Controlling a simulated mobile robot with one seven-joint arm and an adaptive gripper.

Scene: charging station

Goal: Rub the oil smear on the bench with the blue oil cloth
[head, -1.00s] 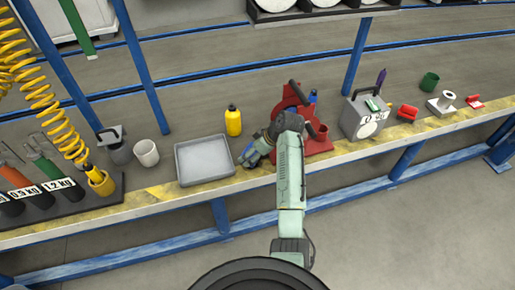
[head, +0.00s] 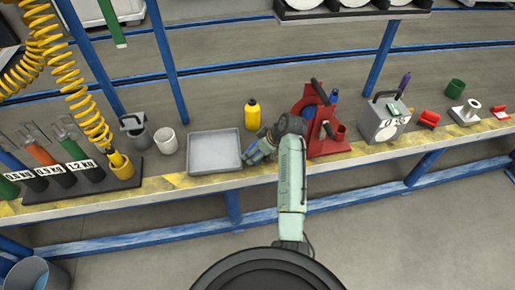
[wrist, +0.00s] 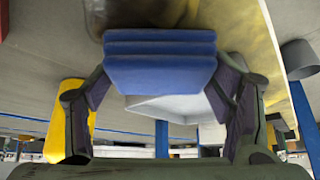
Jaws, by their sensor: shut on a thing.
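The blue oil cloth (wrist: 160,62) is a folded pad held between my gripper's two fingers in the wrist view. My gripper (head: 257,154) is shut on it, low at the bench, just right of the grey tray and near the yellow front edge. A bit of the blue cloth (head: 255,158) shows below the gripper in the head view. A dark brown patch that looks like the oil smear (wrist: 140,13) shows just beyond the cloth in the wrist view. I cannot tell whether the cloth touches it. In the head view the smear is hidden or not clear.
The grey tray (head: 214,151) is close on the left, with a yellow bottle (head: 252,115) behind. A red stand (head: 322,125) is close on the right, then a grey box (head: 380,122). A white cup (head: 167,140) and weighted cylinders (head: 78,172) stand further left.

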